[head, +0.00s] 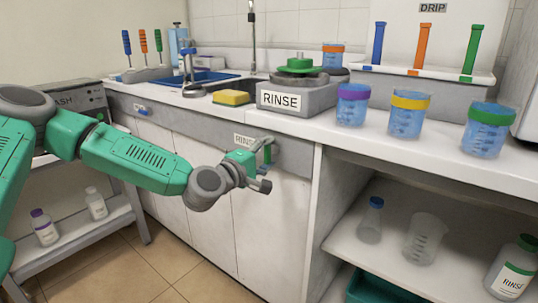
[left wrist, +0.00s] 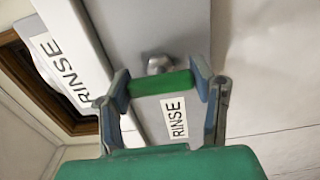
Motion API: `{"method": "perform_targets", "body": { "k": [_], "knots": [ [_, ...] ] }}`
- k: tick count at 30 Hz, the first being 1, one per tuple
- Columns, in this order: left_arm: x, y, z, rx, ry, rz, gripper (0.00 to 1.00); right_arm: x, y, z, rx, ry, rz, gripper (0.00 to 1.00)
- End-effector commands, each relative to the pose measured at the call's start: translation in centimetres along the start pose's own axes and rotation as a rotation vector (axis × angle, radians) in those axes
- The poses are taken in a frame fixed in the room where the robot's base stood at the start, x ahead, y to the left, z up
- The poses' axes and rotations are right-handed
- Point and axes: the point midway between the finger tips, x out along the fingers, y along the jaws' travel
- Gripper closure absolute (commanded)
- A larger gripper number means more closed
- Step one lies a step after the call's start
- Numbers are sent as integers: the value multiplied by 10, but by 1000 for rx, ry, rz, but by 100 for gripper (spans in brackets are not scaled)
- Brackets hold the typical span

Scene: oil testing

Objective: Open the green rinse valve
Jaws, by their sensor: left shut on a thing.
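The green rinse valve handle (head: 267,152) is on the grey front panel below the counter, just right of a RINSE label (head: 242,141). My left gripper (head: 262,168) is at the handle, partly covering it. In the left wrist view the green handle (left wrist: 162,84) lies between the two fingertips of my left gripper (left wrist: 160,88), which are shut on it. The grey valve fitting (left wrist: 160,64) shows just beyond the handle, and the RINSE label (left wrist: 177,117) is on the panel beside it. My right gripper is in neither view.
A RINSE station (head: 292,97) and a yellow sponge (head: 231,97) stand on the counter above the valve. A blue valve (head: 142,110) is farther left on the panel. Banded beakers stand at the right. The floor (head: 165,265) before the cabinet is clear.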

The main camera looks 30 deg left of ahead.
Motion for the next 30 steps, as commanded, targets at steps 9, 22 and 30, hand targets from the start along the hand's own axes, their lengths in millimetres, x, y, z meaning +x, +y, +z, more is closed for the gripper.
{"method": "perform_targets", "body": {
  "k": [9, 22, 30],
  "knots": [
    [0, -1, -4, -1, 9, -1, 28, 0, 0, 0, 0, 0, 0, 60],
    [-28, 0, -2, -3, 7, -1, 28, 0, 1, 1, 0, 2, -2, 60],
    [-87, -2, -7, -9, 10, 1, 28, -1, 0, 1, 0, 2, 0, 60]
  ]
}}
